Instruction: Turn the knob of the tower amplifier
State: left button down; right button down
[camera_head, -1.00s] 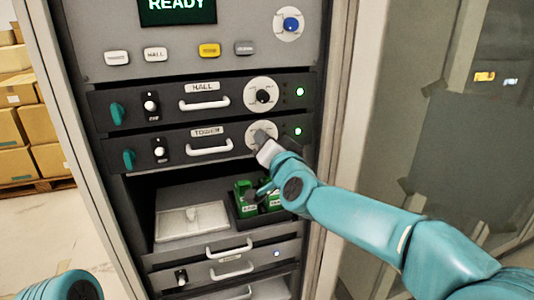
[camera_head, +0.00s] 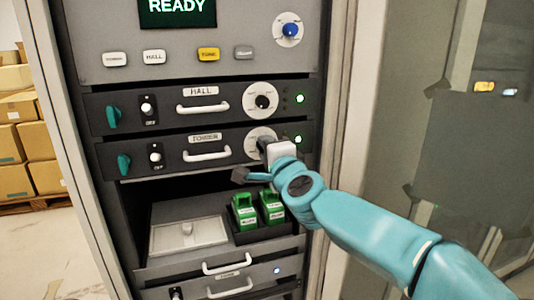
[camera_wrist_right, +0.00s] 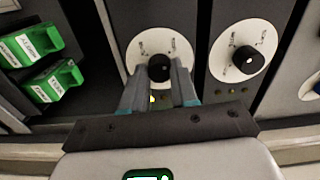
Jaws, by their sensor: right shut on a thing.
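The tower amplifier (camera_head: 236,156) is the lower of two dark rack units, with a "TOWER" label and a white handle. Its knob dial (camera_head: 254,134) is white and round, partly hidden by my right gripper (camera_head: 266,148). In the right wrist view the black tower knob (camera_wrist_right: 159,66) sits between the two grey fingers of my right gripper (camera_wrist_right: 160,80), which is shut on it. The dial's white face shows around the fingers. My left gripper is not in view.
The hall amplifier (camera_head: 160,103) is just above, with a similar black knob (camera_head: 263,101). Green labelled blocks (camera_head: 244,212) stand in an open bay below, close under my right wrist. A cabinet post (camera_head: 340,90) borders the rack on the right.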

jog(key=shift+m, duration=0.4)
jog(key=c, duration=0.9)
grip_release()
jog(key=shift+o, duration=0.2)
jog(key=b+v, duration=0.2)
jog(key=v, duration=1.4)
jog(key=shift+b, duration=0.4)
jog(key=shift+s+d, duration=0.1)
jog(key=shift+d, duration=0.05)
